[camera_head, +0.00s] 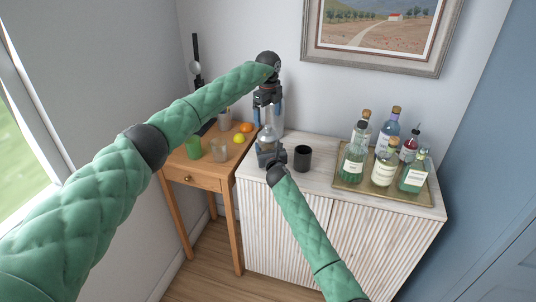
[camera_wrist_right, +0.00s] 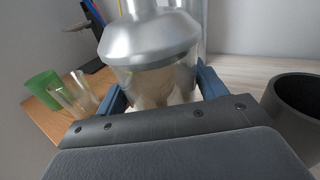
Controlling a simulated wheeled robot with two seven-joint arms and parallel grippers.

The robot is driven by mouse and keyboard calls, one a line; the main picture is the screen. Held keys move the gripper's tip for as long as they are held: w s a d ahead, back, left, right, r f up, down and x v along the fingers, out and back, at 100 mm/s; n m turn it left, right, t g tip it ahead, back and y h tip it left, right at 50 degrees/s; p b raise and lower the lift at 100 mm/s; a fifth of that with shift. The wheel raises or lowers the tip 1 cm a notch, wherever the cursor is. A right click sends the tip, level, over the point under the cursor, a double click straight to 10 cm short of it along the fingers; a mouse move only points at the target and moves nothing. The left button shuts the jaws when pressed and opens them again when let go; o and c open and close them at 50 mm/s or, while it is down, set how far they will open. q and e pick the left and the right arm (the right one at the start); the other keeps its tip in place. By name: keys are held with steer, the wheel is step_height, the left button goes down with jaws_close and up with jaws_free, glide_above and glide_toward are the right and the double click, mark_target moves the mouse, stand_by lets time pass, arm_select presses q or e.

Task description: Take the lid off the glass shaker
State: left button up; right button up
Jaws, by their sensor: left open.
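The glass shaker (camera_head: 267,136) stands upright at the left end of the white ribbed cabinet. In the right wrist view, its silver metal lid (camera_wrist_right: 150,38) sits on the clear glass body (camera_wrist_right: 155,85). My right gripper (camera_head: 268,153) is low at the shaker; its blue fingers lie against both sides of the glass, below the lid. My left gripper (camera_head: 265,103) points down from above, open, with its fingertips just over the shaker's top. The left gripper partly hides the upper end of the lid in the head view.
A dark cup (camera_head: 302,158) stands close right of the shaker, and a tall clear glass vessel (camera_head: 277,115) close behind. A tray (camera_head: 345,184) of several bottles is at right. A wooden side table (camera_head: 203,170) holds a green cup (camera_head: 193,147), a glass (camera_head: 219,150) and fruit.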

mark_target(267, 126)
arm_select(q)
steer(key=shift+c, duration=0.4)
arm_select(e)
steer(key=shift+c, duration=1.2)
arm_select(q)
step_height(267, 126, up, 8)
steer(key=w+a+f, duration=0.1)
steer(key=w+a, duration=0.1)
steer(key=shift+s+d+f+n, duration=0.35)
steer(key=shift+f+n, duration=0.85)
steer(key=shift+f, duration=1)
steer(key=shift+s+d+f+n, duration=0.25)
steer(key=shift+f+n, duration=0.95)
steer(key=shift+f, duration=0.95)
steer(key=shift+s+d+f+n, duration=0.35)
steer(key=shift+f+n, duration=0.85)
steer(key=shift+f, duration=1)
steer(key=shift+a, duration=0.1)
steer(key=c, duration=1.1)
